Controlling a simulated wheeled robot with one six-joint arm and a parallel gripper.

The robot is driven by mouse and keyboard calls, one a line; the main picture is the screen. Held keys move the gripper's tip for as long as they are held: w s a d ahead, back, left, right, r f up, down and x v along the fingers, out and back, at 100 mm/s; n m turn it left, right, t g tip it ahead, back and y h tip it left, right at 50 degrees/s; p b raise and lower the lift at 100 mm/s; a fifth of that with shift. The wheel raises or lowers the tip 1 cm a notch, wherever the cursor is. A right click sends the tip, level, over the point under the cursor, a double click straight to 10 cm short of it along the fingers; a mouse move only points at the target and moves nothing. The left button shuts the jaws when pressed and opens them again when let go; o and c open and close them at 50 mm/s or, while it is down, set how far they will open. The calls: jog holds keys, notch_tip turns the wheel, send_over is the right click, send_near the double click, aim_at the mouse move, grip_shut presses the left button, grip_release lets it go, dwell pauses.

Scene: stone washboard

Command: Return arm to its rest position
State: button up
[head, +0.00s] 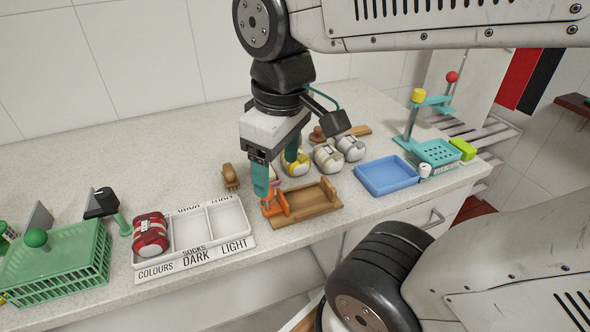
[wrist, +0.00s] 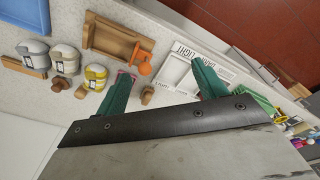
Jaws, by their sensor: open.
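My gripper (head: 276,176) hangs from my arm over the counter, its green fingers pointing down. The fingers are apart with nothing between them; they also show spread in the wrist view (wrist: 158,90). In the head view, the gripper is just behind the wooden tray (head: 318,205) with the orange piece (head: 272,203) at its left end. Bundles with yellow and grey bands (head: 297,162) stand right of the fingers, and one is partly hidden by them. I cannot tell how high the fingertips are above the counter.
A white sorting tray (head: 244,243) marked COLOURS, DARK and LIGHT holds a red bundle (head: 150,235) at its left. A green basket (head: 60,265) stands far left. A blue tray (head: 386,176) and a teal rack (head: 436,152) are at the right. A wooden brush (head: 230,177) lies behind.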

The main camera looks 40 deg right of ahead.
jog(key=s+m, duration=0.1)
jog(key=d+m, duration=0.1)
jog(key=s+f+m, duration=0.1)
jog(key=m, duration=0.1)
jog(key=shift+s+d, duration=0.15)
jog(key=shift+s, duration=0.2)
dwell(0.8)
